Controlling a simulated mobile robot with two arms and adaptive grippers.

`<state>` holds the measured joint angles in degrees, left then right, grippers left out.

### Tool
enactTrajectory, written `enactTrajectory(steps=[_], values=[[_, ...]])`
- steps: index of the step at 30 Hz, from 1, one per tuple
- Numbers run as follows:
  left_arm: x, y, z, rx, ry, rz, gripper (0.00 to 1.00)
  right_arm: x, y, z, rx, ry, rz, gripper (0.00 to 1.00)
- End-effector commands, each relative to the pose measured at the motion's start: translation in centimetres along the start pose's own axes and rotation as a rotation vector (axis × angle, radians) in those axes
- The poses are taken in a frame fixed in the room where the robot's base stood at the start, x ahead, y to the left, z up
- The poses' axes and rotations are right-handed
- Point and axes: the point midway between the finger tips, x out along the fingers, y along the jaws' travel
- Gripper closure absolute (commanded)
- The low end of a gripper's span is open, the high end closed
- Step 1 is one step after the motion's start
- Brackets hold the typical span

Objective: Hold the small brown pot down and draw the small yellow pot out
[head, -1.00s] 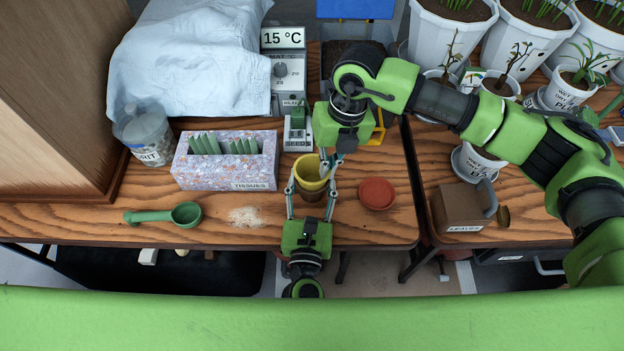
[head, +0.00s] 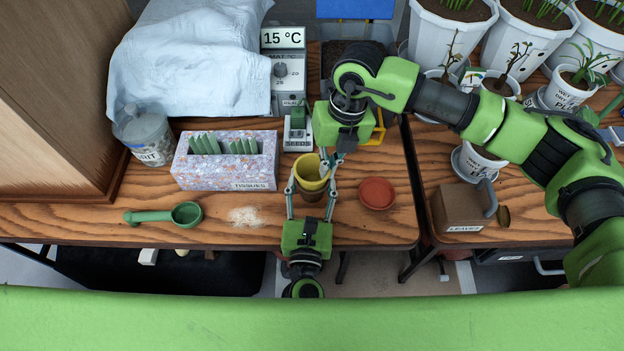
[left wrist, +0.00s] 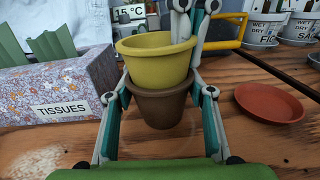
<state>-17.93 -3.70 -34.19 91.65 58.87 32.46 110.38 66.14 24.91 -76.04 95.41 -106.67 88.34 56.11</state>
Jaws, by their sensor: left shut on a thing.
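The small yellow pot (head: 309,172) sits nested in the small brown pot (head: 311,196), its upper part standing above the brown rim. Both pots look upright in the left wrist view, yellow (left wrist: 155,64) over brown (left wrist: 158,107). My left gripper (head: 309,193) comes from the table's front edge, its fingers on either side of the brown pot, shut on it. My right gripper (head: 331,160) reaches down from above to the yellow pot's rim. Its fingertips (left wrist: 190,38) are at the rim's far right; whether they pinch it is unclear.
A floral tissue box (head: 226,176) stands left of the pots, with a green scoop (head: 165,215) and spilled grains (head: 246,216) in front. A terracotta saucer (head: 377,193) lies to the right. A seed box and dial device (head: 283,85) stand behind. A brown leaves box (head: 462,208) is farther right.

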Motion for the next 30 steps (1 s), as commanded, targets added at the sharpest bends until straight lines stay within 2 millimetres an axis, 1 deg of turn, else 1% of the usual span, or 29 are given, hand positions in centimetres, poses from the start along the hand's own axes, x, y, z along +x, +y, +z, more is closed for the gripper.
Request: enactTrajectory(steps=[30], values=[[0.0,0.0,0.0,0.0,0.0,0.0,0.72,-5.2,0.8,0.1,0.0,-0.003,0.001,1.0]])
